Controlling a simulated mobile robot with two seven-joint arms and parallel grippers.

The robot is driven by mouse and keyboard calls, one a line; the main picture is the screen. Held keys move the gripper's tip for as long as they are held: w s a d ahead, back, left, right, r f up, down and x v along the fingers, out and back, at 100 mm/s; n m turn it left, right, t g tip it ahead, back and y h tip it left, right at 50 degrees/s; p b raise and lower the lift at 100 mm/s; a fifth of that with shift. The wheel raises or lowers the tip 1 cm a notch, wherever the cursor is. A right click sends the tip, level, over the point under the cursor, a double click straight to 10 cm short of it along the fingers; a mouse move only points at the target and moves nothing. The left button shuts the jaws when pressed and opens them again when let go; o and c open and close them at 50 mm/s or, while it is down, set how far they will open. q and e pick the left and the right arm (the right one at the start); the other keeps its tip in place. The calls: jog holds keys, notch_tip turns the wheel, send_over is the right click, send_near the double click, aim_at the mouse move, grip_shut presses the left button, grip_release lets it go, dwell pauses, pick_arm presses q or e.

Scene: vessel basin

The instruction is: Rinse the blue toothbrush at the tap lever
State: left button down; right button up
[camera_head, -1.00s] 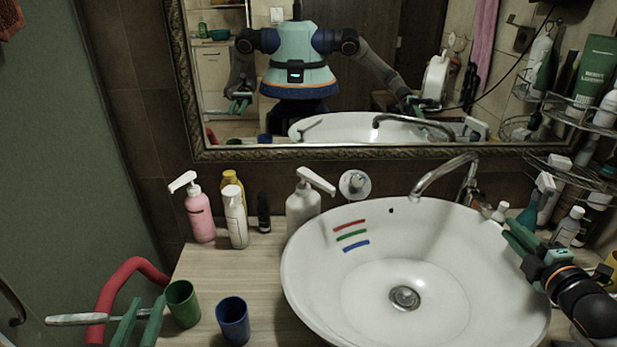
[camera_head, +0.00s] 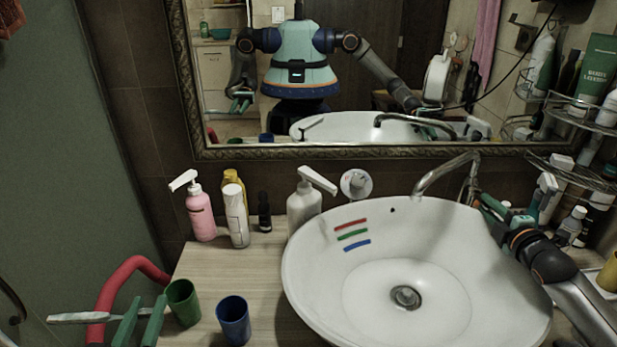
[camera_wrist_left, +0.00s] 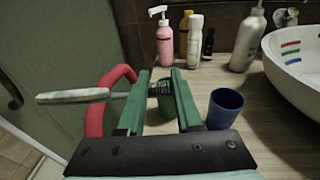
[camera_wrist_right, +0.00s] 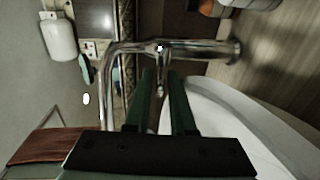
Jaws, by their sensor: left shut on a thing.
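My left gripper (camera_head: 139,322) is shut on a toothbrush with a pale grey-white handle (camera_head: 80,317). In the left wrist view the handle (camera_wrist_left: 72,96) points left and the dark head (camera_wrist_left: 160,87) lies between the fingers; I cannot make out blue on it. The chrome tap (camera_head: 440,173) stands behind the basin (camera_head: 300,270), its spout over the bowl. No water shows.
A green cup (camera_head: 183,302) and a blue cup (camera_head: 233,320) stand left of the basin. Pump bottles (camera_head: 200,215) stand behind. A red curved tube (camera_head: 128,270) is beside the left gripper. Several bottles and a wire rack (camera_head: 580,120) crowd the right.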

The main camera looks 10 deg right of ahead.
jog(key=shift+w, duration=0.1)
grip_shut()
dwell(1.5)
